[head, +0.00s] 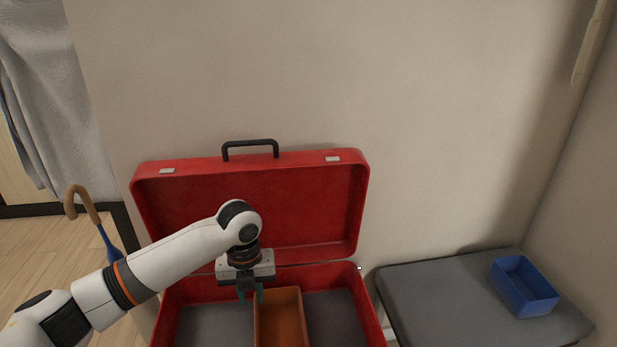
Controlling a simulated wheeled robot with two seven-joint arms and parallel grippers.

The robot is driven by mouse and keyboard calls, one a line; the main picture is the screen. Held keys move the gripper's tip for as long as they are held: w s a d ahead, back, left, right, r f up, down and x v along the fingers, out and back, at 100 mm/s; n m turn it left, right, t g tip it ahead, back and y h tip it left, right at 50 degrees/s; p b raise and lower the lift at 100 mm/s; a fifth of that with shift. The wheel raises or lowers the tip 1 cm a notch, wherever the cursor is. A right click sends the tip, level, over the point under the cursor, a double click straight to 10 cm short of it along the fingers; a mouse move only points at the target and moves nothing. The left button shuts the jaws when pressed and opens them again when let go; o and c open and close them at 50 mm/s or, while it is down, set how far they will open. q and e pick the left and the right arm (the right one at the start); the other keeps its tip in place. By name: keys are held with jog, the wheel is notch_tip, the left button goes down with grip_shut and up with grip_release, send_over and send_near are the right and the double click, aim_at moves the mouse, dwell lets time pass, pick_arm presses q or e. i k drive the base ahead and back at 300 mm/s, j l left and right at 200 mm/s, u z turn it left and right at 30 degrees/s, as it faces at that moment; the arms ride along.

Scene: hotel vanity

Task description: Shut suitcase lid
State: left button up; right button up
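The red suitcase (147,240) stands open against the wall, its lid (290,205) raised upright with a black handle (250,146) and two metal latches on its top edge. An orange-brown open box (281,318) sits in the suitcase's base, running off the bottom of the view. My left gripper (250,293) points down into the base, in front of the lid, with teal fingertips at the box's upper left corner. I cannot tell whether the fingers hold the box's wall or are just beside it. My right gripper is out of view.
A grey-topped bench (440,300) stands right of the suitcase with a blue open bin (523,287) on it. An umbrella (85,205) with a curved brown handle stands at the left, near a grey curtain (55,90). The wall is close behind the lid.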

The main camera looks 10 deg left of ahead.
aim_at(310, 203)
jog(key=k, duration=1)
